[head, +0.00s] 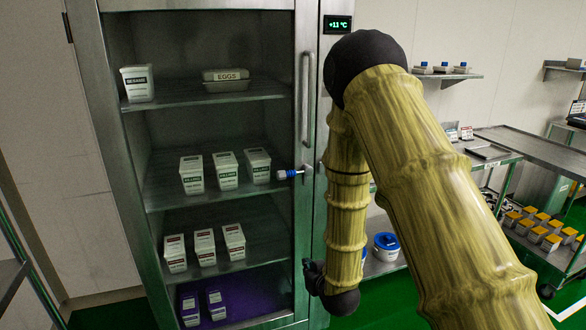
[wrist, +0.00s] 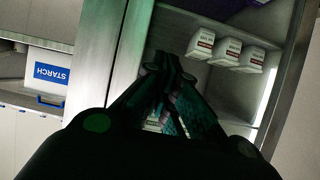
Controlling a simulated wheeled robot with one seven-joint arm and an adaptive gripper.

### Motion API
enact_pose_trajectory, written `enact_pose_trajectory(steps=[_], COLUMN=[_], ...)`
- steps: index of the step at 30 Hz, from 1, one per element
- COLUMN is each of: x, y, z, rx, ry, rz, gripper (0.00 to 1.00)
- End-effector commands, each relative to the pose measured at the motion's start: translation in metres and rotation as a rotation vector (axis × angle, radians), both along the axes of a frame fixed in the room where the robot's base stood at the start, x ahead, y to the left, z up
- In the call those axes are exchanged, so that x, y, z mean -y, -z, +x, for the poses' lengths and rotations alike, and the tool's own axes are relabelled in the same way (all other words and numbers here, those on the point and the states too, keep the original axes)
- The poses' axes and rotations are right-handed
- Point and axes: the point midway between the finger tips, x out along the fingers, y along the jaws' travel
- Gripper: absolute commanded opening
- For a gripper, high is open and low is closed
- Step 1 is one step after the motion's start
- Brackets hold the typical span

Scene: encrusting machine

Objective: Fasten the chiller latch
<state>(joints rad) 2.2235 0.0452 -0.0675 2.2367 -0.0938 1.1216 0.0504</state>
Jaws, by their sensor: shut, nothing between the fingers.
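The chiller (head: 305,30) fills the left half of the head view, and its door looks closed or nearly so. A latch (head: 291,174) with a blue-tipped lever sits on the door's right side, below the upright handle (head: 305,100). The lever points left, about level. I cannot tell whether it is engaged. My gripper (head: 310,270) is dark, small and partly hidden by my arm, low at the door's right edge and well below the latch. In the wrist view my gripper's fingers (wrist: 168,68) are together with nothing between them, in front of the chiller. The latch is not seen there.
White labelled tubs (head: 227,170) and an EGGS tray (head: 226,80) stand on the chiller's shelves. A STARCH box (wrist: 48,72) is at left in the wrist view. A blue-lidded tub (head: 386,246) and metal tables (head: 500,150) stand to the right, behind my arm.

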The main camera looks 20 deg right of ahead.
Motion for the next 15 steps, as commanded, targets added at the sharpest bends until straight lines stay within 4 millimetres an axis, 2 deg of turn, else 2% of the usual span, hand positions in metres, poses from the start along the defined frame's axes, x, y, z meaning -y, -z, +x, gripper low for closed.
enact_pose_trajectory(steps=[1,3,6,9,12,15], x=[0.003,0.006,0.01,0.012,0.014,0.016], y=[-0.034,-0.079,-0.142,-0.196,-0.236,-0.259], z=[0.022,0.048,0.074,0.091,0.101,0.105], rx=[0.082,0.191,0.333,0.448,0.534,0.583], ry=[-0.002,-0.006,-0.014,-0.021,-0.027,-0.03], rz=[-0.002,-0.003,-0.005,-0.007,-0.009,-0.01], gripper=[0.0,0.0,0.0,0.0,0.0,0.0])
